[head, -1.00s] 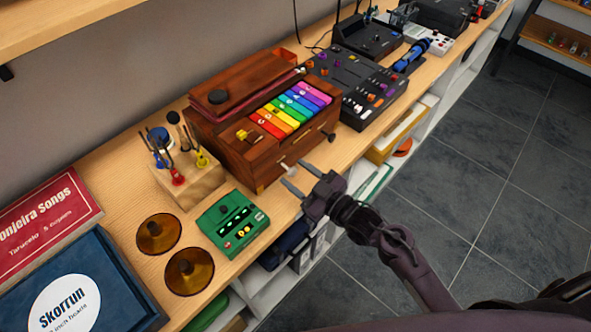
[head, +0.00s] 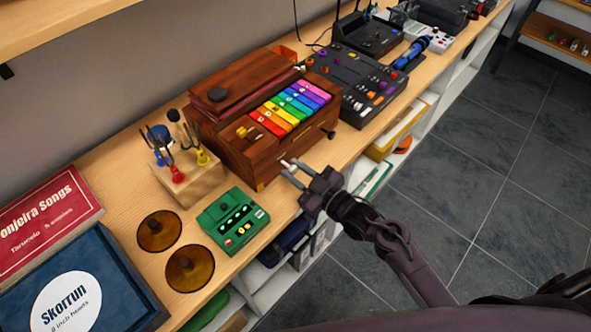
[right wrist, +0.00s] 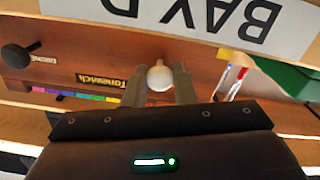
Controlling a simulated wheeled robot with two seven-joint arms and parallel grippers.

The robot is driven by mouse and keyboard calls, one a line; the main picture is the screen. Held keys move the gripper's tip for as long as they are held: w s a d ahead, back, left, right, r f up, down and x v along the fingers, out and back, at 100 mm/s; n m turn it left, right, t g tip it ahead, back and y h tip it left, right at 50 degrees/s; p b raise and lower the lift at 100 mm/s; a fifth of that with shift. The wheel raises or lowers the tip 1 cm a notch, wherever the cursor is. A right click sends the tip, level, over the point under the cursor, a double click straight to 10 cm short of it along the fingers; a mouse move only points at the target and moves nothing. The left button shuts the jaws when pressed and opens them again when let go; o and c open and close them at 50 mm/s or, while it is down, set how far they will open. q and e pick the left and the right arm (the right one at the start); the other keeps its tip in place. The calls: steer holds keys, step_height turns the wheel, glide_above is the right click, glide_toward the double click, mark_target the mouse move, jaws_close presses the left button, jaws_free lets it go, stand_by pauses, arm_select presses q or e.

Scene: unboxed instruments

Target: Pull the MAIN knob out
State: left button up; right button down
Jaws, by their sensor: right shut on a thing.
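A wooden box instrument (head: 237,150) with a rainbow keyboard stands on the shelf top, its front facing the floor side. A small white knob (head: 284,163) sticks out of its front; its label is hidden. My right gripper (head: 290,172) is shut on this knob, with the box straight ahead of it. In the right wrist view the white knob (right wrist: 159,76) sits between the two grey fingers, close to the wooden front. A black knob (right wrist: 17,55) marked DRONE is on the same front, apart from the gripper. My left gripper is not in view.
A green device (head: 234,221) and two amber discs (head: 159,231) lie left of the gripper. A wooden block with tuning forks (head: 184,175) stands behind them. A black control panel (head: 360,83) is right of the box. The floor side is open.

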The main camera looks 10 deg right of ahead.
steer(key=shift+p+v, duration=0.4)
steer(key=shift+v, duration=0.65)
steer(key=c, duration=1.2)
jaws_free()
steer(key=shift+s, duration=0.1)
steer(key=b+v, duration=0.2)
steer(key=v, duration=0.5)
steer(key=shift+s+d, duration=0.3)
